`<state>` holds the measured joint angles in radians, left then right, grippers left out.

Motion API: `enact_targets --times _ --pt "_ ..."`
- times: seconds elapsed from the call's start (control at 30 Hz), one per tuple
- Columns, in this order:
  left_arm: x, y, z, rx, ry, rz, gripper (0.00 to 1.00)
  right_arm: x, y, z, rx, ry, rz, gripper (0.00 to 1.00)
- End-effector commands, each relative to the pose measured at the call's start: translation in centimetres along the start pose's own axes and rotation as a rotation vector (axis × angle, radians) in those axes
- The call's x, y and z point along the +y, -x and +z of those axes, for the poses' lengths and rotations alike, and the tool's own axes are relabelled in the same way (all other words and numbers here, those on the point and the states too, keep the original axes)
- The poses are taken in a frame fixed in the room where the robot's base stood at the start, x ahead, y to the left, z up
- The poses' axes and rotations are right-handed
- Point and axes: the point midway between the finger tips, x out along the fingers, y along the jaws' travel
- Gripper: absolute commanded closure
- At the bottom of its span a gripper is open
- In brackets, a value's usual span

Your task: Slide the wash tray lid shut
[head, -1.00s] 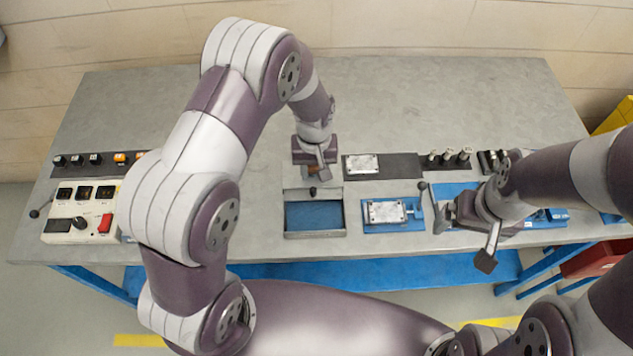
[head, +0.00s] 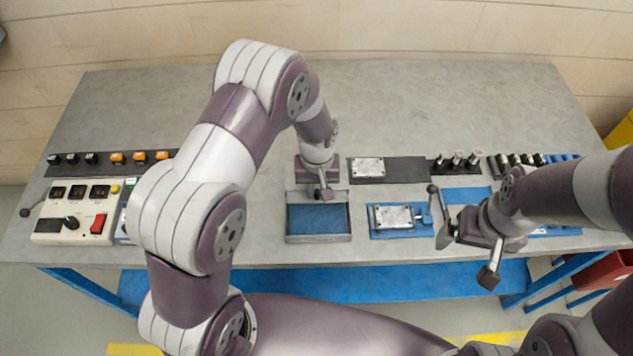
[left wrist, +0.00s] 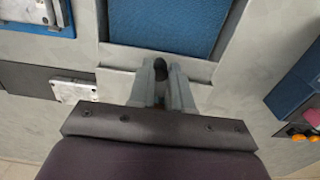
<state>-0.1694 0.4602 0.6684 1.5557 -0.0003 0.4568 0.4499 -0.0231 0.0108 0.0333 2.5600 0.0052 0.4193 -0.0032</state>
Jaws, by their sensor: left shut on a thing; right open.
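The wash tray (head: 318,239) is an open grey box with a blue inside, near the table's front edge. Its grey lid (head: 299,196) lies at the far end and leaves most of the blue showing. My left gripper (head: 323,192) is over the lid, shut on its small dark knob. The left wrist view shows the knob (left wrist: 160,70) between the two fingertips, with the lid (left wrist: 115,56) and blue tray inside beyond. The fingers partly hide the knob. My right gripper (head: 467,256) is open and empty, well to the right, near the front edge.
Right of the tray is a blue fixture with a metal plate (head: 393,217); behind it is a dark mat with another plate (head: 368,167). A control box (head: 75,212) stands at the left. The back of the table is clear.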

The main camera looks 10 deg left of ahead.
Motion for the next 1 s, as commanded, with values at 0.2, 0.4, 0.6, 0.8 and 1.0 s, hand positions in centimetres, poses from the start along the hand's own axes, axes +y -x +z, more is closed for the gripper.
enact_targets --times 0.2,0.4,0.6,0.8,1.0 --pt "0.0 0.1 1.9 -0.003 -0.002 -0.001 0.98 0.0 0.7 -0.1 0.000 0.000 0.000 0.05" --pt "0.0 0.1 3.9 -0.003 -0.002 -0.001 0.98 0.0 1.3 -0.1 0.000 0.000 0.000 0.05" --pt "0.0 0.1 5.8 -0.003 -0.002 -0.001 0.98 0.0 1.9 -0.2 0.000 0.000 0.000 0.05" --pt "0.0 0.1 7.7 -0.002 -0.002 -0.001 0.98 0.0 2.4 -0.3 0.000 0.000 0.000 0.05" --pt "0.0 0.0 8.9 -0.002 -0.001 -0.001 0.98 0.0 2.6 -0.3 0.000 0.000 0.000 0.05"
